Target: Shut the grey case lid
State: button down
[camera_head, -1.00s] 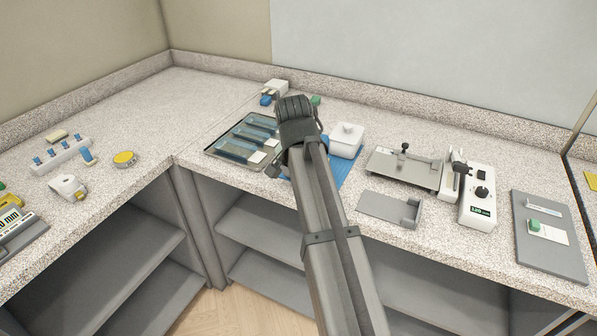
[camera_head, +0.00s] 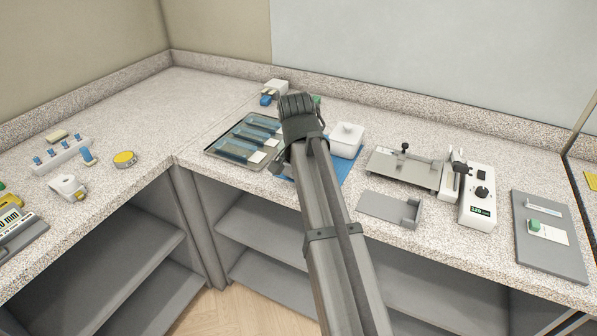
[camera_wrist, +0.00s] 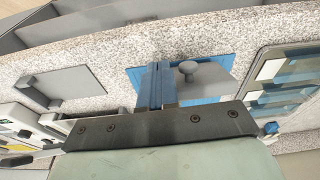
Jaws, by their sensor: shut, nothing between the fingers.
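I cannot make out for certain a hinged grey case lid in either view. In the head view my wrist hides the fingers. A grey plate with a raised end (camera_head: 388,208) lies right of my arm.
A grey-rimmed tray with several bluish pouches (camera_head: 218,153) lies left of my arm. A device with a metal plate (camera_head: 405,168) and a white control box (camera_head: 478,205) stand right. A grey board (camera_head: 562,258) lies at far right. The left counter has free room.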

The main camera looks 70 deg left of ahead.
jog(key=shift+w+a, duration=0.35)
dwell(0.5)
jog(key=shift+s+d, duration=0.3)
dwell(0.4)
jog(key=shift+r, duration=0.15)
notch_tip(320, 180, up, 7)
dwell(1.0)
dwell(1.0)
